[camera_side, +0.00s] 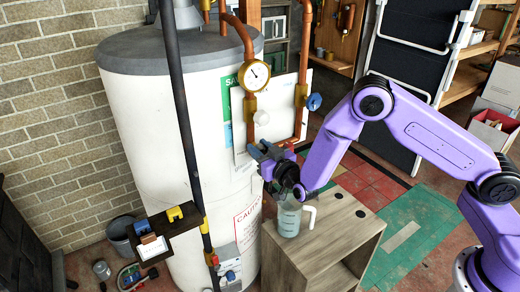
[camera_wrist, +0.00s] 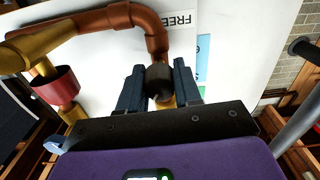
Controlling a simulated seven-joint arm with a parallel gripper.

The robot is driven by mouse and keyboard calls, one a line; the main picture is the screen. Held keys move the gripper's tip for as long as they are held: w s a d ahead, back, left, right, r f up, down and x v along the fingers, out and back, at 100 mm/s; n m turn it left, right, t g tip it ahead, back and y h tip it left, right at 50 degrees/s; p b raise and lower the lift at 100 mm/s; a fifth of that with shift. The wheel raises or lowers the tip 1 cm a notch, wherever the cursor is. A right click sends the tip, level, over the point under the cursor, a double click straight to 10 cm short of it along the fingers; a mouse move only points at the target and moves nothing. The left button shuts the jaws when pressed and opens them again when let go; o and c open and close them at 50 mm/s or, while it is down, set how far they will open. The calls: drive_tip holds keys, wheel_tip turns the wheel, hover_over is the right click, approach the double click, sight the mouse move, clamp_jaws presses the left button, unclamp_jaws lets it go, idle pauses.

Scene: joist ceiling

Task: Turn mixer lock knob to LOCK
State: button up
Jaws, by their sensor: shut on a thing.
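A dark, rounded knob (camera_wrist: 158,80) sits between the two blue fingers of my gripper (camera_wrist: 159,88) in the wrist view. The fingers are shut on it from both sides. Brass shows just behind the knob, near a copper pipe elbow. In the side view my gripper (camera_side: 262,158) is at the lower end of the left copper pipe, against the white panel on the tank. The knob is hidden there by the gripper. I cannot read a LOCK mark or the knob's setting in either view.
The white tank (camera_side: 160,130) stands behind, with a pressure gauge (camera_side: 254,75) and a blue valve handle (camera_side: 314,102) above the gripper. A jug (camera_side: 289,218) stands on a wooden crate (camera_side: 345,225) below. A dark vertical pipe (camera_side: 180,90) runs in front of the tank.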

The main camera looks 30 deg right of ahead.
drive_tip(key=m, duration=0.5)
drive_tip(key=shift+m, duration=0.3)
drive_tip(key=m, duration=0.5)
drive_tip(key=shift+d, duration=0.1)
drive_tip(key=shift+m, duration=0.3)
drive_tip(key=o, duration=1)
drive_tip(key=shift+o, duration=0.2)
drive_tip(key=s, duration=1.7)
drive_tip(key=shift+s, duration=0.2)
